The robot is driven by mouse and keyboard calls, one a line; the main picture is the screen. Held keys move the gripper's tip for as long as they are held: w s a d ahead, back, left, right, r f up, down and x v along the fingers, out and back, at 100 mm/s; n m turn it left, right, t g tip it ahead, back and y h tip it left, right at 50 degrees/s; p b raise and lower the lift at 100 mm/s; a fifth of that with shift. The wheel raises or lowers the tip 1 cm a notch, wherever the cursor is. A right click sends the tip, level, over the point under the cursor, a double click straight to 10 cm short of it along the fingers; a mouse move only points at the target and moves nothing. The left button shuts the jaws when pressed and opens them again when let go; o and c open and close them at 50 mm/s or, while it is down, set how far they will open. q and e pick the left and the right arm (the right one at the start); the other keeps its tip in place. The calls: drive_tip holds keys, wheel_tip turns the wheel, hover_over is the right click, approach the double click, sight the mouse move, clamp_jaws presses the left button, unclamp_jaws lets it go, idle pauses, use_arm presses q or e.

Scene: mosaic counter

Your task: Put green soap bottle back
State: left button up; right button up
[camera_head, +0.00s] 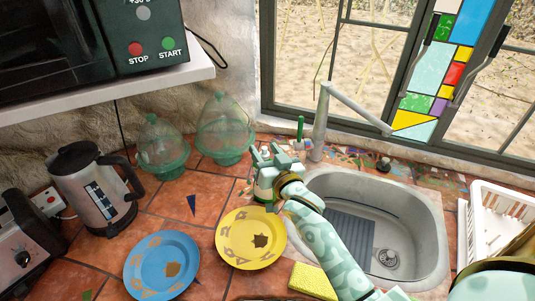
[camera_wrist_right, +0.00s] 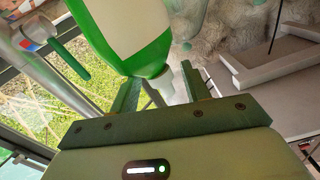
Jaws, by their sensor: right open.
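The green soap bottle (camera_wrist_right: 135,30), green with a white part, shows large in the right wrist view, in front of my right gripper's fingers. In the head view a white and green part of what looks like the bottle (camera_head: 264,184) shows by the gripper, mostly hidden behind it. My right gripper (camera_head: 272,158) is open at the back left of the sink. Its two fingers (camera_wrist_right: 158,88) stand apart in the wrist view. I cannot tell if they touch the bottle. My left gripper is not in view.
The sink (camera_head: 425,220) is right, two glass domes (camera_head: 225,128) left. A yellow plate (camera_head: 232,252), blue plate (camera_head: 145,272) and sponge (camera_head: 313,281) lie in front. A kettle (camera_head: 92,185) stands farther left.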

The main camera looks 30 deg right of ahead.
drive_tip(key=s, duration=1.2)
drive_tip(key=shift+a+p, duration=0.3)
drive_tip(key=shift+p, duration=0.05)
